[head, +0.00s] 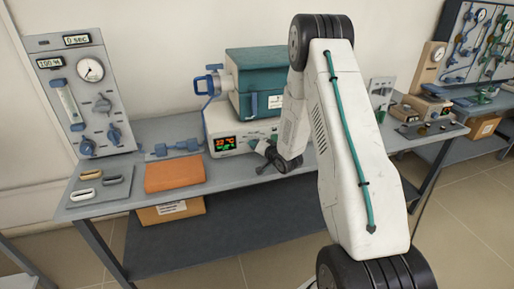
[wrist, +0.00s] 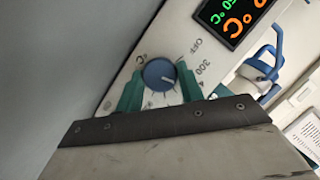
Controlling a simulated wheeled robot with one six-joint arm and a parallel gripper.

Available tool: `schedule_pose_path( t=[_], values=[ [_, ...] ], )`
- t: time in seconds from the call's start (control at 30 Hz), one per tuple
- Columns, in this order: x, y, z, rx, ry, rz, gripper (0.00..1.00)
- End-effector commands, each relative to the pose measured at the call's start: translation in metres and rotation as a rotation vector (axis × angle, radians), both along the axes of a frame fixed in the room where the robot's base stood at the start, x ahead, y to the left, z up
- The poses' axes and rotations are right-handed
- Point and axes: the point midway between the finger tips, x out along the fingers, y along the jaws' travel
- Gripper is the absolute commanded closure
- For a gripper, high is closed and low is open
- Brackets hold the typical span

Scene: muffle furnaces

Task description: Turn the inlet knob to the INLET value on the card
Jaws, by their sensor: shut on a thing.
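My gripper (wrist: 160,77) is shut on a blue knob (wrist: 157,72) with a white pointer line, on the furnace's pale front panel. Green fingers stand at both sides of it. "OFF", "300" and "°C" are printed around the knob. In the head view my gripper (head: 262,151) is at the furnace base (head: 222,125), right of the lit display (head: 225,143); the knob is hidden there. A grey gas panel (head: 68,101) at the left has a gauge, a flow tube and several knobs; I cannot tell which is the inlet knob. A white card (wrist: 306,133) is partly seen; its text is unreadable.
A second bench stands at the right.

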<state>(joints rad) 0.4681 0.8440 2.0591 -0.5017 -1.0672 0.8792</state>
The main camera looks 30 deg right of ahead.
Motion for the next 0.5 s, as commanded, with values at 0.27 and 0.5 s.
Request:
schedule_pose_path(
  t=[0.27,0.5],
  values=[
    [0.0,-0.0001,-0.0001,0.0,0.001,-0.001,0.41],
    [-0.0056,-0.0002,0.0021,-0.001,0.0,-0.001,0.41]
  ],
)
